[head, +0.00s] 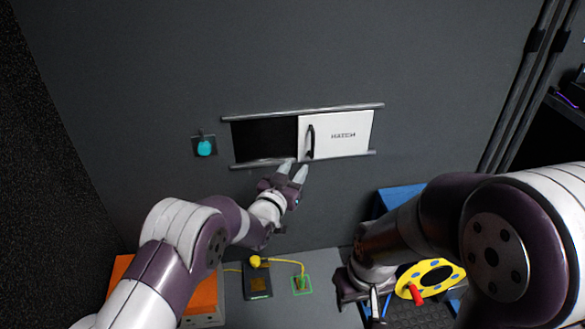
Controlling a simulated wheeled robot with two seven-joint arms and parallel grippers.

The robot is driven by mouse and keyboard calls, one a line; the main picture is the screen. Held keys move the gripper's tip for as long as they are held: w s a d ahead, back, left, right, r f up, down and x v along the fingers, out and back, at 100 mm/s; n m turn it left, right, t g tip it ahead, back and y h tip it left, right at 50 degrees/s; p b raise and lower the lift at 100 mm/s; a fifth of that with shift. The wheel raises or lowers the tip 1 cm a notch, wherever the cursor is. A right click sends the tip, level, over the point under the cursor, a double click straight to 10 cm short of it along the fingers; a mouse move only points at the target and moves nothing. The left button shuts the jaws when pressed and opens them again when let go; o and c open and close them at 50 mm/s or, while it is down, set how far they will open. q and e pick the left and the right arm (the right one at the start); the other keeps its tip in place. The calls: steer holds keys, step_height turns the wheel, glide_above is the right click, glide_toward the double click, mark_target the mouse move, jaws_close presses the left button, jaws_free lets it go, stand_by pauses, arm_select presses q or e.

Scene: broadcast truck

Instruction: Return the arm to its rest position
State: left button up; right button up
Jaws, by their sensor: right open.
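My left gripper (294,168) is raised in front of the wall, with its fingers just below the lower rail of the sliding hatch. Its two fingertips are apart with nothing visible between them. The white hatch panel (343,136) with a black handle (310,141) sits at the right of its rails, and a dark opening (264,141) shows to its left. My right gripper (375,306) is low at the bottom centre-right, left of the yellow ring plate, pointing down and open. My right forearm hides part of the area behind it.
A teal knob (204,148) is on the wall left of the opening. Below are an orange box (204,297), a dark block with a yellow plug and cable (257,280), a green-framed socket (301,285), a blue box (398,194) and a yellow ring plate (440,271) with a red handle (416,293).

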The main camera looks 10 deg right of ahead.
arm_select(q)
steer(key=shift+s+a, duration=0.2)
steer(key=shift+s, duration=0.1)
